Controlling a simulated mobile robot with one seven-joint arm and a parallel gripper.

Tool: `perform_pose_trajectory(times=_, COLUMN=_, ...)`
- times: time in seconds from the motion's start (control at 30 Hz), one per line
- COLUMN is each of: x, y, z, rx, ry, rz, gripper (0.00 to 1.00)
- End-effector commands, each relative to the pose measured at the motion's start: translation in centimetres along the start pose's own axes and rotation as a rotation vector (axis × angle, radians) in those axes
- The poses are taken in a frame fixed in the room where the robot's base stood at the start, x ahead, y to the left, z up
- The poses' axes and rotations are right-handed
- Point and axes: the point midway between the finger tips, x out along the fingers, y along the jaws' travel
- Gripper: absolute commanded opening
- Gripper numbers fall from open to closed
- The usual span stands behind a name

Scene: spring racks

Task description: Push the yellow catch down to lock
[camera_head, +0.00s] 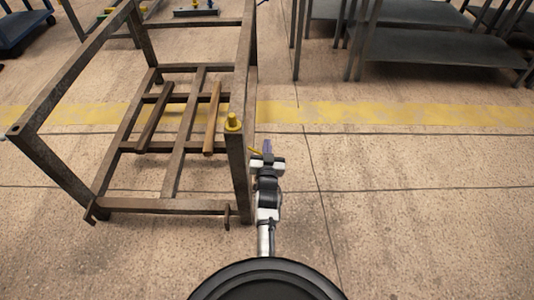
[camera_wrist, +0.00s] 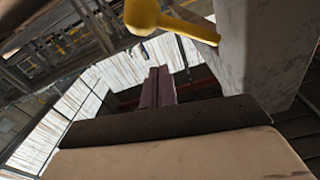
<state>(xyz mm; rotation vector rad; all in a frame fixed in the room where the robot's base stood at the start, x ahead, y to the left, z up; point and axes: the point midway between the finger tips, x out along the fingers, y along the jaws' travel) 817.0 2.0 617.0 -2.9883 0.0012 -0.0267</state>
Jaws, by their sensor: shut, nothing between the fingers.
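The yellow catch (camera_head: 254,150) sticks out from the right side of the rack's near right post (camera_head: 239,175). In the wrist view the yellow catch (camera_wrist: 188,28) is a rod with a rounded end, joined to the grey post (camera_wrist: 255,50) at upper right. My gripper (camera_head: 267,146) is just right of the catch and post in the head view. Its purple fingers (camera_wrist: 158,86) are shut and empty, and they appear below the catch in the wrist picture, with a gap between. Whether any part of my gripper touches the catch cannot be told from the head view.
The rusty rack frame (camera_head: 150,206) with wooden slats (camera_head: 212,118) fills the left side. Grey metal tables (camera_head: 430,47) stand at the back right. The floor to the right is clear, crossed by a yellow stripe (camera_head: 400,114).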

Motion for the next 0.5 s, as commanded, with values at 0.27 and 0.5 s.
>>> perform_pose_trajectory(times=0.27, x=-0.1, y=0.1, z=3.1, rx=-0.001, ry=0.000, rz=0.001, gripper=0.00)
perform_pose_trajectory(times=0.5, x=-0.5, y=0.1, z=3.7, rx=-0.001, ry=0.001, rz=0.001, gripper=0.00)
